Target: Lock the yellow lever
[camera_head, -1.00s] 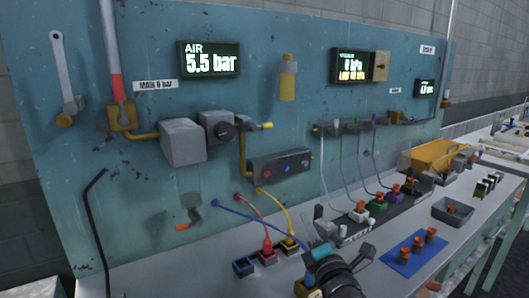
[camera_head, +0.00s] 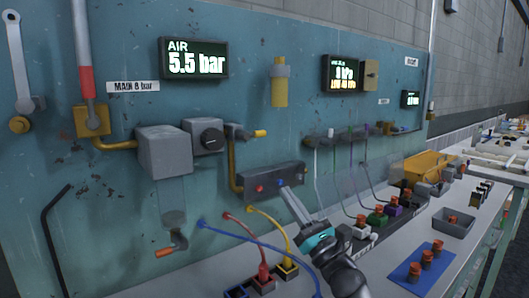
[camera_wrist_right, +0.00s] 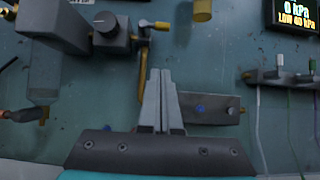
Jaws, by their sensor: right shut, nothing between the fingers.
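The yellow lever (camera_head: 260,133) is a short yellow handle sticking out to the right from a grey valve (camera_head: 238,132) on the teal panel, beside the black-knobbed regulator. It also shows near the top of the right wrist view (camera_wrist_right: 162,25). My right gripper (camera_head: 284,191) is shut and empty. Its fingers point up toward the panel, below and to the right of the lever in the head view, apart from it. My left gripper is not in view.
The grey box with red and blue buttons (camera_head: 272,178) is close to the fingers. A yellow pipe (camera_head: 234,178) runs down from the valve. Blue, red and yellow hoses (camera_head: 263,240) hang lower. An orange-tipped drain lever (camera_head: 165,252) is at lower left.

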